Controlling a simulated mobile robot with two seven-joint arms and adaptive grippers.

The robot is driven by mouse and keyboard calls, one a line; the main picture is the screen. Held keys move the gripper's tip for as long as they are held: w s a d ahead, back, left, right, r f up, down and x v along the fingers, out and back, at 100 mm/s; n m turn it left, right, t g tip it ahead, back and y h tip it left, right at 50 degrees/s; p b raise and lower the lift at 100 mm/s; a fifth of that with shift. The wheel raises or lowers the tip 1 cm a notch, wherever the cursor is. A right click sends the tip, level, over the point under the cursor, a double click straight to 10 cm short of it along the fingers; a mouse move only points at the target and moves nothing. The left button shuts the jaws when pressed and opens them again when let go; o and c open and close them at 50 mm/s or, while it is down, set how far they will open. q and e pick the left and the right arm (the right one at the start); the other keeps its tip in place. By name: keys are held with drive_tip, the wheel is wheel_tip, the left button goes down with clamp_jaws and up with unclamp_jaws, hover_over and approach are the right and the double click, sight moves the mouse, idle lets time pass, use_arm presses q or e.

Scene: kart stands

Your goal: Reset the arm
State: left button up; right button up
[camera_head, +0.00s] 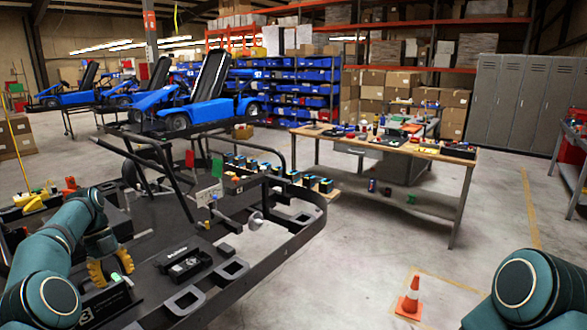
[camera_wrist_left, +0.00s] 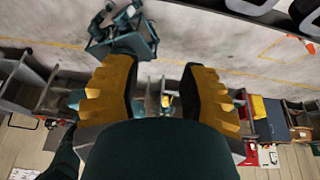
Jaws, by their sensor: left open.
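My left arm (camera_head: 62,238) comes in from the left in the head view, bent over the near kart stand. My left gripper (camera_head: 111,266) has yellow ridged fingers and hangs over the left part of the stand. In the left wrist view the two yellow fingers of this gripper (camera_wrist_left: 160,92) are wide apart with nothing between them. Only a rounded teal link of my right arm (camera_head: 527,285) shows at the bottom right of the head view. My right gripper is outside the head view.
The black kart stand (camera_head: 262,222) has raised bars and carries dark parts. A workbench (camera_head: 385,145) with tools stands to the right. An orange cone (camera_head: 411,297) is on the floor. Blue karts (camera_head: 205,95) stand behind. Floor (camera_head: 365,240) between stand and bench is mostly open.

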use_arm(q)
drive_tip(key=w+d+f+n+t+b, duration=0.15)
drive_tip(key=d+f+n, duration=0.85)
drive_tip(key=d+f, duration=1.2)
drive_tip(key=s+d+f+n+t, duration=0.1)
drive_tip(key=s+d+f+n, duration=0.25)
drive_tip(key=s+d, duration=0.2)
drive_tip(key=s+d+f+n+t, duration=0.1)
drive_tip(key=s+d+f+n, duration=0.2)
drive_tip(key=s+d+n, duration=0.8)
drive_tip(key=s+n, duration=0.1)
drive_tip(key=s, duration=0.6)
drive_tip(key=shift+s+f+n+t+b, duration=0.2)
drive_tip(key=shift+s+n+t+b, duration=0.15)
drive_tip(key=shift+t, duration=0.1)
